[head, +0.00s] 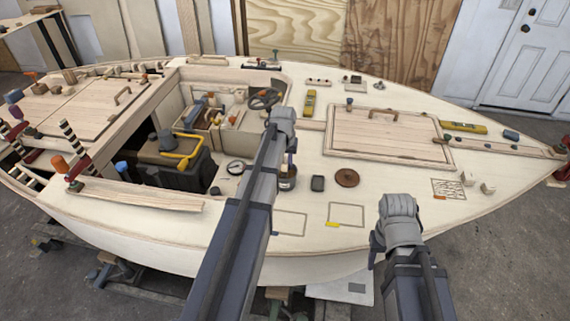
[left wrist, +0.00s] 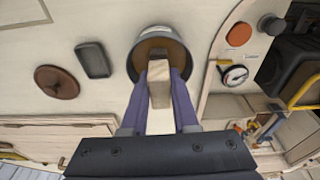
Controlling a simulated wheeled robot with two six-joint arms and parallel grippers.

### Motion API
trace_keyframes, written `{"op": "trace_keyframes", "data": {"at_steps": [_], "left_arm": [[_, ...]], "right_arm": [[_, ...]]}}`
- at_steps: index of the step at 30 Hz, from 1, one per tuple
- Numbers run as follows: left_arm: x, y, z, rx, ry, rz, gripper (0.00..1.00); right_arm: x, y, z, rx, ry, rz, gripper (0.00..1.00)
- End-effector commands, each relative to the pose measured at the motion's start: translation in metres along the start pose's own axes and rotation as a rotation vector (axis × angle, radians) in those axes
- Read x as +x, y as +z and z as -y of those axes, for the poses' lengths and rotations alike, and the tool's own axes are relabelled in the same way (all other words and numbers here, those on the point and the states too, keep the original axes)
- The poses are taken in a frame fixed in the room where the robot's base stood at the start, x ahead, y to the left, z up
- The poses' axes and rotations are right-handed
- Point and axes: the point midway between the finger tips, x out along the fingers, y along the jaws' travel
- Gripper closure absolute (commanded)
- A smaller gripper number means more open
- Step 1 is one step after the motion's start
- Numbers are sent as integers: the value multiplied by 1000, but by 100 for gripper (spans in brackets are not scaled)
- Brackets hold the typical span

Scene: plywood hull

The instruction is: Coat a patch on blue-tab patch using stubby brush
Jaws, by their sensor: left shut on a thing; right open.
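The stubby brush shows as a pale wooden handle (left wrist: 159,82) standing in a round pot (left wrist: 184,52) with brown contents. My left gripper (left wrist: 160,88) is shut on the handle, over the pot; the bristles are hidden. In the head view the pot (head: 288,184) stands on the deck, partly behind my left arm, with the left gripper (head: 286,163) above it. The blue-tab patch (head: 291,222) is a thin outlined rectangle on the near deck, its left end beside my left arm. My right gripper (head: 377,246) is open and empty, off the hull's near edge.
A yellow-tab patch (head: 346,214) and an orange-tab marked patch (head: 449,188) lie further right. A dark block (head: 318,183) and brown disc (head: 347,177) sit right of the pot. A gauge (head: 236,167) and open cockpit are left. Deck between pot and patches looks clear.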

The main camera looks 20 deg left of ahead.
Motion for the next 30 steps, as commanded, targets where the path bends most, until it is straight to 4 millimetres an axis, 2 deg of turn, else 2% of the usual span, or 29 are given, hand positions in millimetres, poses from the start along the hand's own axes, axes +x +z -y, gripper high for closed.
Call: {"op": "trace_keyframes", "data": {"at_steps": [13, 30], "left_arm": [[-4, 1, 0, 0, 0, 3, 100], [-48, -7, 0, 0, 0, 1, 100]], "right_arm": [[-4, 0, 0, 0, 0, 0, 50], [-48, 3, -5, 0, 0, 0, 50]]}}
